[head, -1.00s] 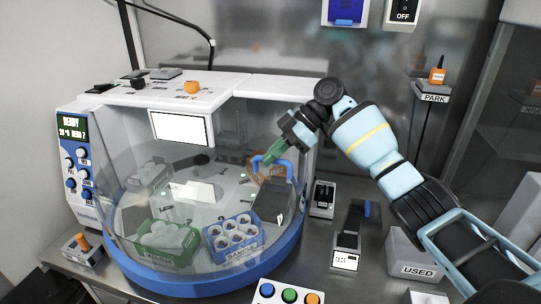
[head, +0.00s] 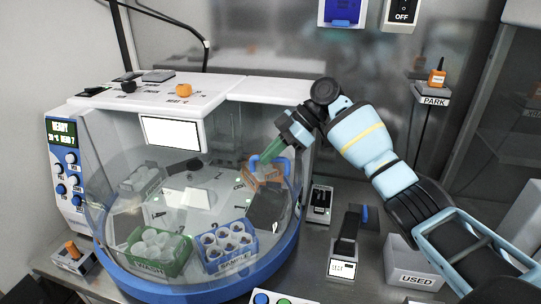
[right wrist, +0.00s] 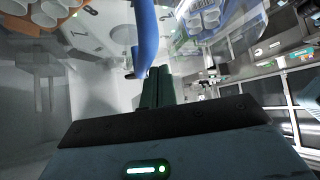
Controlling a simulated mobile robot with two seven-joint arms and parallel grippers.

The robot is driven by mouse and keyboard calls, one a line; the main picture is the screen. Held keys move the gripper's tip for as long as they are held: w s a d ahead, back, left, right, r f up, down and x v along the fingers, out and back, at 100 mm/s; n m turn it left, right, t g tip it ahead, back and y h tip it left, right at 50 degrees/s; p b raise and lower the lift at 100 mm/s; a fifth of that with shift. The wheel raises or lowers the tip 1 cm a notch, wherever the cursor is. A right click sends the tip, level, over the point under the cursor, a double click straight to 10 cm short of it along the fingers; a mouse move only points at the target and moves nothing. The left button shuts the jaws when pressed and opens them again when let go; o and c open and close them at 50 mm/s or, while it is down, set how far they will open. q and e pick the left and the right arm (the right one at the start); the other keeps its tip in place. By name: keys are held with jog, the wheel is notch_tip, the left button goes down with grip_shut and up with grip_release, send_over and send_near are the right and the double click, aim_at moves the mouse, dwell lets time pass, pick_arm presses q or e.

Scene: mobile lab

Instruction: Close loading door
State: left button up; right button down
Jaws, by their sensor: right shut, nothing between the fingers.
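The loading door (head: 110,225) looks like a clear curved shield around the front of the white bench machine. A blue handle (head: 284,162) stands at its right part. How far the door is open is hard to tell through the clear material. My right gripper (head: 259,163) has its green fingers shut and empty at the handle. In the right wrist view, the blue handle (right wrist: 146,35) runs down to just beside the fingertips (right wrist: 157,72); whether they touch cannot be told. My left gripper is not in view.
Inside the machine are a green rack (head: 158,262), a blue sample rack (head: 232,262) and an orange rack (head: 262,182). A grey bin marked USED (head: 418,280) and a small device (head: 343,268) stand at the right, below my right arm.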

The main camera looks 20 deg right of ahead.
jog(key=shift+r, duration=0.6)
jog(key=s+a+r, duration=0.2)
jog(key=s+a, duration=0.1)
jog(key=s, duration=0.4)
jog(key=s+a+r, duration=0.1)
jog(key=s+a, duration=0.2)
jog(key=s, duration=0.5)
jog(key=shift+r, duration=0.4)
